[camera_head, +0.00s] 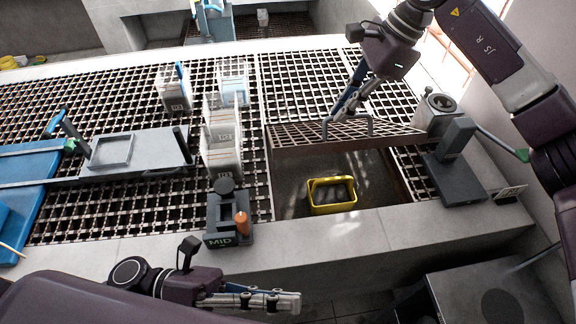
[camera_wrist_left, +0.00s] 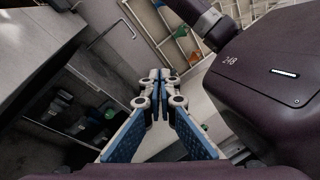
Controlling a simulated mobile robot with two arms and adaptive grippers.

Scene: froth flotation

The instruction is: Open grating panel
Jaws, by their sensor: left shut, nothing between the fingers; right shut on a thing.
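The grating panel (camera_head: 350,132) is tilted up in the head view, its near side raised above a rectangular opening in the grated deck. My right gripper (camera_head: 331,119) is shut on the blue-grey handle (camera_head: 350,125) on top of the panel. The opening below shows a dark pit with a yellow basket (camera_head: 332,196) holding dark lumps. My left gripper (camera_head: 296,302) is shut and empty, low in front of the concrete ledge, apart from the panel. In the left wrist view its fingers (camera_wrist_left: 158,76) meet at the tips.
A dark stand labelled MID (camera_head: 228,222) with an orange knob is left of the opening. A dark block (camera_head: 458,165) and a round metal fixture (camera_head: 437,110) stand to its right. Sample boxes (camera_head: 222,135) and a grey scale-like plate (camera_head: 135,152) sit on the grating at left.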

